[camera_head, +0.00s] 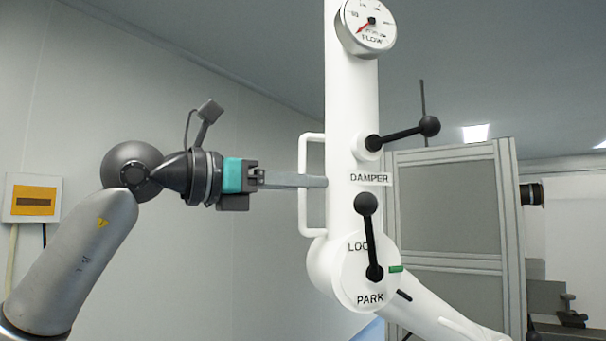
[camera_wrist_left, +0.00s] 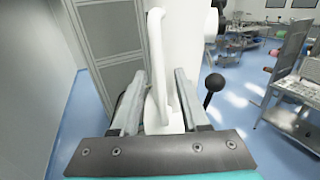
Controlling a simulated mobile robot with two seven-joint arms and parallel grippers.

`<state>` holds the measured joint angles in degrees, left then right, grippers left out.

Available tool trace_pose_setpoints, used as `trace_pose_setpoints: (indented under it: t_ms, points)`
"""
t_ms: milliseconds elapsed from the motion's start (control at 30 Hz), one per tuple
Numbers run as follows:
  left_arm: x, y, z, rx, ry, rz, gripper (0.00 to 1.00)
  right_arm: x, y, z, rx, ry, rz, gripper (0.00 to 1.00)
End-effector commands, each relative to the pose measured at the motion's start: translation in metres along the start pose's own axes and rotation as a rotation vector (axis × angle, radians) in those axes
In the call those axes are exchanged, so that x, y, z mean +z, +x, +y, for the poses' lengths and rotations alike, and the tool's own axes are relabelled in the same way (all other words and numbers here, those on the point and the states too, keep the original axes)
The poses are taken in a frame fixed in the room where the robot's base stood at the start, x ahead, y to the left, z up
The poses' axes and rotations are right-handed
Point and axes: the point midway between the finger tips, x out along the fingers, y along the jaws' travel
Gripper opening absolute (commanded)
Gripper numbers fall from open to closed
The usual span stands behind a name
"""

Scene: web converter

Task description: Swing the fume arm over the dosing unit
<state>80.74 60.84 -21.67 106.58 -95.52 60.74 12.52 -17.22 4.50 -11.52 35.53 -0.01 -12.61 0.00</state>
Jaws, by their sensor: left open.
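The white fume arm (camera_head: 345,105) stands upright in front of me, with a white loop handle (camera_head: 303,150) on its left side. My left gripper (camera_head: 318,181) is open at the handle, its fingers reaching past the bar. In the left wrist view the handle (camera_wrist_left: 159,50) runs between the two spread fingers (camera_wrist_left: 158,98); I see no clear grip on it. A black lever (camera_head: 370,240) sits on the lower joint, marked LOCK and PARK, its ball end up. A green mark (camera_head: 396,268) is beside it. I cannot identify the dosing unit.
A black-knobbed DAMPER lever (camera_head: 405,135) sticks out right of the column, below a flow gauge (camera_head: 368,25). A grey panelled cabinet (camera_head: 445,205) stands behind to the right. In the left wrist view, blue floor (camera_wrist_left: 75,120) lies open on the left.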

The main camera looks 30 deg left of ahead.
Motion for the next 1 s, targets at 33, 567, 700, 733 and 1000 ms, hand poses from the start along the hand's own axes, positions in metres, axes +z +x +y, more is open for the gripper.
trace_pose_setpoints:
  t_ms: [33,567,700,733,1000]
  points:
    - [0.0003,0.0031,-0.0004,-0.002,-0.001,0.001,0.45,-0.0002,-0.0015,0.0008,0.001,0.000,0.000,0.50]
    - [-0.0006,0.0050,-0.0002,-0.001,0.000,0.001,0.20,-0.0003,-0.0014,0.0016,0.002,0.000,0.000,0.50]
    - [-0.0005,0.0049,-0.0002,-0.001,0.000,0.001,0.04,-0.0004,-0.0014,0.0017,0.002,0.000,0.000,0.50]
    - [-0.0005,0.0049,-0.0002,-0.001,0.000,0.001,0.01,-0.0004,-0.0014,0.0017,0.002,0.000,0.000,0.50]
    - [-0.0003,0.0047,-0.0002,0.000,0.000,0.000,0.00,-0.0004,-0.0014,0.0019,0.003,0.001,0.000,0.50]
